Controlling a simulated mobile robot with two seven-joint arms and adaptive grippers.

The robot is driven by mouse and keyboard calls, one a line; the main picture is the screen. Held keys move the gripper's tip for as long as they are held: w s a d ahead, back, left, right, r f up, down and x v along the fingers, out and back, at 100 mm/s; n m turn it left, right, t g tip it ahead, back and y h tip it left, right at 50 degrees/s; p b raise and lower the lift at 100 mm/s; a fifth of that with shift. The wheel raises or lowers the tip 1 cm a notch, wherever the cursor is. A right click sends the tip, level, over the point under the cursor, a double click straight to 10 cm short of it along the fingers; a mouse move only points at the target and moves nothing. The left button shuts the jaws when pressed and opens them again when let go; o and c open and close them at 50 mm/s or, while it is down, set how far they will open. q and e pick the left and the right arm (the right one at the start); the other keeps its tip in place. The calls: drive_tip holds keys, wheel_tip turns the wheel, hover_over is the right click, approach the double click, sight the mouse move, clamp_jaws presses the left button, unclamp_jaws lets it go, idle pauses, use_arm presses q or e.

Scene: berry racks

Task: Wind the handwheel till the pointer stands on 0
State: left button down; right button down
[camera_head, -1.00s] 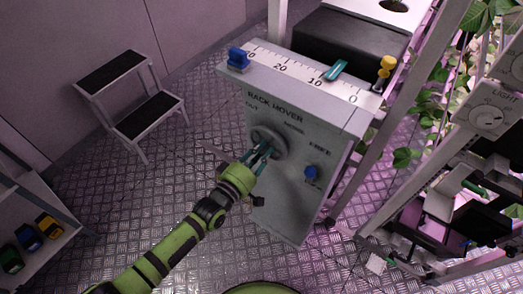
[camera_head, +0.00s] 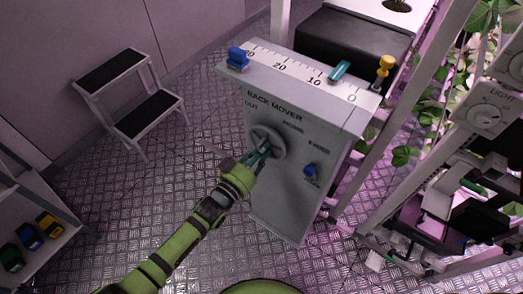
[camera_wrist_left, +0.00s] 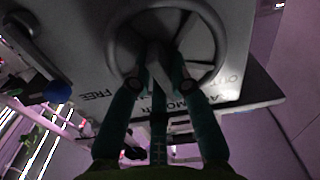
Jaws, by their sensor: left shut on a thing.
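The handwheel (camera_head: 267,139) is a grey ring on the front of the pale "RACK MOVER" cabinet (camera_head: 285,205). My left gripper (camera_head: 263,153) is at the wheel's lower side. In the left wrist view, its two teal fingers (camera_wrist_left: 160,62) are shut on a grey handle (camera_wrist_left: 158,76) at the wheel (camera_wrist_left: 222,45), partly hidden between them. The teal pointer (camera_head: 339,71) stands on the white scale (camera_head: 299,71) on the cabinet top, between 10 and 0. My right gripper is not in view.
A blue block (camera_head: 237,58) and a yellow knob (camera_head: 385,66) stand at the scale's two ends. A blue lever (camera_head: 310,171) sits right of the wheel. A step stool (camera_head: 130,95) stands left; plant racks are at right.

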use_arm(q)
drive_tip(key=m, duration=0.5)
drive_tip(key=shift+w+m, duration=0.1)
drive_tip(key=shift+m, duration=0.2)
drive_tip(key=m, duration=0.4)
drive_tip(key=shift+a+m+b, duration=0.1)
drive_tip(key=shift+m+b, duration=0.2)
drive_tip(key=shift+m, duration=0.1)
drive_tip(key=c, duration=1.1)
unclamp_jaws()
drive_tip(key=shift+c, duration=0.2)
drive_tip(key=shift+f, duration=0.1)
drive_tip(key=v, duration=1.2)
